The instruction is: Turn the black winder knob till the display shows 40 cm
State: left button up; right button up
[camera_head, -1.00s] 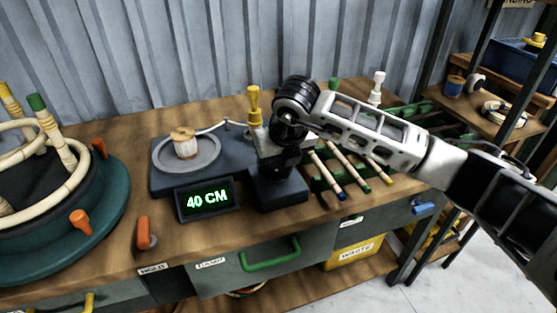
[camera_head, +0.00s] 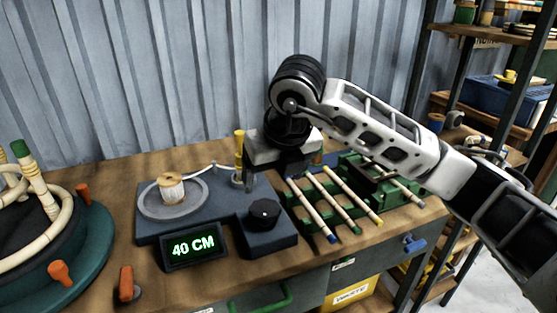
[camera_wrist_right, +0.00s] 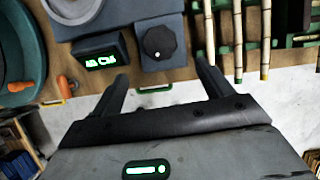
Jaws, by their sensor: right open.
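The black winder knob (camera_head: 264,213) sits on the front right block of the dark winder base, uncovered. It also shows in the right wrist view (camera_wrist_right: 159,42), with a small white mark at its lower edge. The display (camera_head: 194,246) reads 40 CM in green. A wooden spool (camera_head: 171,189) stands on the grey round plate at the left of the winder. My right gripper (camera_head: 270,180) is above and behind the knob, apart from it. In the right wrist view its two fingers (camera_wrist_right: 164,84) are spread and empty, with the knob beyond them. My left gripper is out of view.
A green rack (camera_head: 350,214) with several cane pieces lies right of the winder. A teal round form (camera_head: 97,245) with bent rattan and orange clamps stands at the left. A shelf unit (camera_head: 450,100) rises at the right. Drawers sit below the table's front edge.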

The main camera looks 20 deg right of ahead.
jog(key=shift+v, duration=2.4)
